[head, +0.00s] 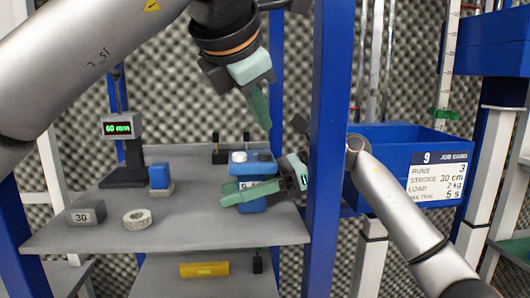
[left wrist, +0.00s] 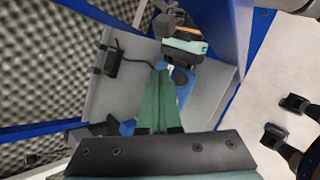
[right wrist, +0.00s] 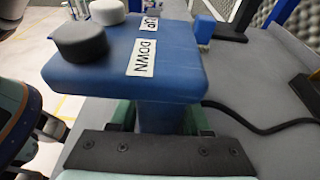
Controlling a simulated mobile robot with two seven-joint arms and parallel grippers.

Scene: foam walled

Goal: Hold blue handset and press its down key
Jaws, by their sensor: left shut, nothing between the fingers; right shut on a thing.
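The blue handset (head: 252,169) stands above the grey bench, clasped between the green fingers of my right gripper (head: 240,192). In the right wrist view the handset (right wrist: 165,80) has a dark round key (right wrist: 80,40) beside the DOWN label (right wrist: 141,58) and a white key (right wrist: 107,11) beside the UP label (right wrist: 152,26). My left gripper (head: 264,124) is shut and empty, its fingers pointing down above the handset, apart from it in the head view. In the left wrist view its closed fingers (left wrist: 160,74) partly hide the handset (left wrist: 184,88).
A blue post (head: 330,150) stands right of the handset, close to my right arm. On the bench are a 60 mm display (head: 121,127), a small blue block (head: 159,176), a block marked 30 (head: 85,216) and a white ring (head: 137,219). A blue bin (head: 385,135) is at right.

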